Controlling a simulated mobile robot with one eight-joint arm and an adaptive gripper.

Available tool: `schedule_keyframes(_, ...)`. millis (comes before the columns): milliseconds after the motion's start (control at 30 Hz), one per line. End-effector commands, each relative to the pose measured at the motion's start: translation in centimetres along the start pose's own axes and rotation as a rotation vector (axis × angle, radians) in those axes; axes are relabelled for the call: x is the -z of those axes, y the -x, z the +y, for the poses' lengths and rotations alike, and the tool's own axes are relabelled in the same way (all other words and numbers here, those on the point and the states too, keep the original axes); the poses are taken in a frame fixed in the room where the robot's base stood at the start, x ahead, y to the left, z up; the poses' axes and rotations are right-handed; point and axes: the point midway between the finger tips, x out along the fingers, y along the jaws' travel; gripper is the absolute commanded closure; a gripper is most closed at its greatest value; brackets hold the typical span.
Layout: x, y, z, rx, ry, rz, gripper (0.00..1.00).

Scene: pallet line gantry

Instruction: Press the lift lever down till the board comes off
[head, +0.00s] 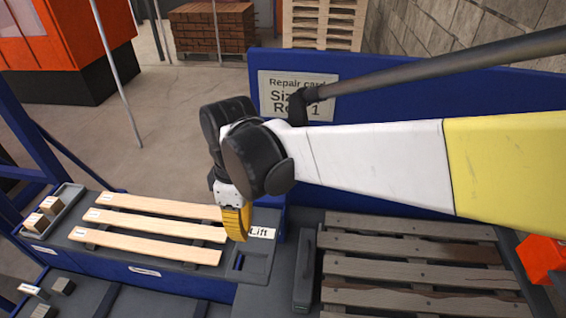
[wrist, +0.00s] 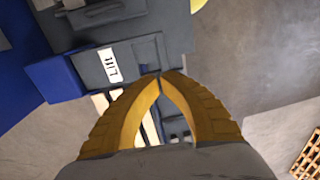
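My gripper (head: 238,238) points down over the grey lift panel (head: 262,252), by the white Lift label (head: 262,233). Its yellow fingers meet at the tips in the wrist view (wrist: 160,75), with nothing seen held between them. The label also shows there (wrist: 112,63), just left of the fingertips. A dark slot (head: 238,262) is in the panel; I cannot clearly make out the lift lever, which the fingers may partly hide. The pallet (head: 410,250) with weathered dark boards lies to the right, its boards in place. I cannot tell contact with the panel.
Several pale new boards (head: 150,230) lie on the bench at left, beside a tray with small wooden blocks (head: 50,205). A dark grey upright piece (head: 304,268) stands between panel and pallet. A blue wall (head: 270,75) with a repair card stands behind. An orange object (head: 541,258) is at right.

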Motion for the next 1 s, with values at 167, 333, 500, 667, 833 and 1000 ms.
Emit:
schedule_keyframes(167, 0.4, -0.1, -0.2, 0.007, 0.019, -0.007, 1.0)
schedule_keyframes(333, 0.3, -0.1, -0.2, 0.007, 0.017, -0.006, 1.0)
schedule_keyframes(500, 0.3, -0.7, -0.1, 0.006, 0.016, -0.006, 1.0)
schedule_keyframes(667, 0.3, -3.2, -0.1, 0.006, 0.016, -0.006, 1.0)
schedule_keyframes(833, 0.3, -7.0, -0.1, 0.006, 0.016, -0.005, 1.0)
schedule_keyframes(1000, 0.3, -10.4, -0.2, 0.006, 0.015, -0.005, 1.0)
